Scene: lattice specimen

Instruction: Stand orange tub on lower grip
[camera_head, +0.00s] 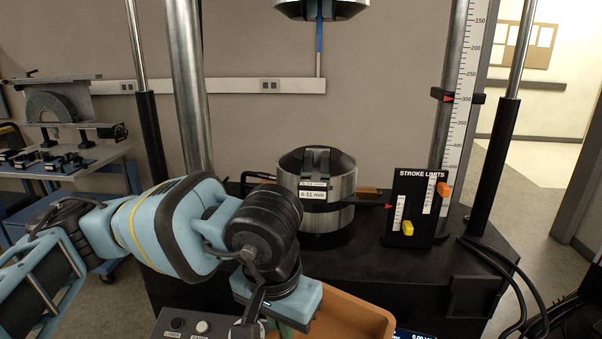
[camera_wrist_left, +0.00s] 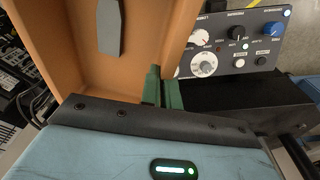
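The orange tub (camera_head: 352,318) shows at the bottom centre of the head view, partly hidden by my left wrist. In the left wrist view its orange inside (camera_wrist_left: 60,45) fills the upper left. My left gripper (camera_wrist_left: 163,88) has green fingers close together at the tub's wall, which appears to run between them. The lower grip (camera_head: 342,185) is a round metal body with dark jaws on top and a "6-11 mm" label. It stands on the black machine base, beyond the tub and apart from it. My right gripper is not seen.
A dark grey pointed piece (camera_wrist_left: 110,28) lies inside the tub. A control box (camera_wrist_left: 235,45) with knobs is beside it. The stroke limits panel (camera_head: 415,208) stands right of the lower grip. The upper grip (camera_head: 322,8) hangs overhead. Steel columns (camera_head: 188,90) flank the space.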

